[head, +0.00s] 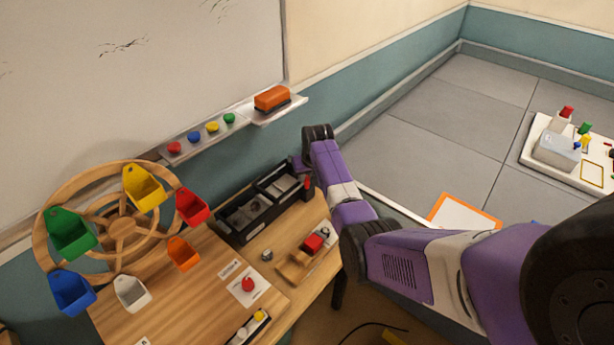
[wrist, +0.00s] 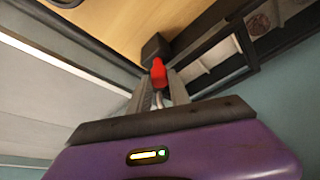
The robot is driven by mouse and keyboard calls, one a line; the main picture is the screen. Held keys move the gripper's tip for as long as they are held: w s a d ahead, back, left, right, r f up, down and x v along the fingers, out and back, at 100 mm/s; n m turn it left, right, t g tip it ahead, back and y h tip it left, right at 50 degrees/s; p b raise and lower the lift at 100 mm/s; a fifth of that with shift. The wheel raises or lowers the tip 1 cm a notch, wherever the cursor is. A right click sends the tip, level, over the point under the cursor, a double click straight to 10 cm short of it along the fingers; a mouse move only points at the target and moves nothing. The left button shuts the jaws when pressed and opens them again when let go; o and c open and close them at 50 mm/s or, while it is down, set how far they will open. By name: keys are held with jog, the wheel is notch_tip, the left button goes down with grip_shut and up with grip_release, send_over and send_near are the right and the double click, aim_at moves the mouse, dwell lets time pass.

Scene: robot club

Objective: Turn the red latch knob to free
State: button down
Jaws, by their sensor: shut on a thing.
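The red latch knob (wrist: 158,72) is in the wrist view, between the fingertips of my gripper (wrist: 160,88). The fingers are shut on it, one on each side, and hide its lower part. A dark block stands right behind the knob. In the head view, a small red piece that looks like the same knob (head: 307,183) shows at the right end of the black compartment box (head: 228,232). My gripper (head: 301,168) is beside it there, its fingertips hard to make out. I cannot tell the knob's turn angle.
A wooden wheel (head: 124,232) with coloured buckets stands left on the wooden table. A red button (head: 248,284) and a red block (head: 312,244) are in front of the box. Above, a whiteboard tray holds coloured magnets and an orange eraser (head: 271,98). The wall is close behind.

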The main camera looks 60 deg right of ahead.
jog(key=n+y, duration=0.1)
jog(key=n, duration=0.1)
jog(key=n+t+b, duration=0.1)
jog(key=n, duration=0.2)
jog(key=shift+s+d+f+y, duration=0.1)
jog(key=shift+d+y, duration=0.1)
jog(key=shift+y, duration=0.2)
jog(key=shift+n+y+b, duration=0.7)
jog(key=shift+n+b, duration=0.7)
jog(key=shift+n, duration=0.7)
jog(key=shift+t, duration=0.3)
jog(key=c, duration=1.2)
grip_release()
jog(key=v, duration=0.8)
jog(key=shift+b, duration=0.35)
jog(key=shift+d, duration=0.1)
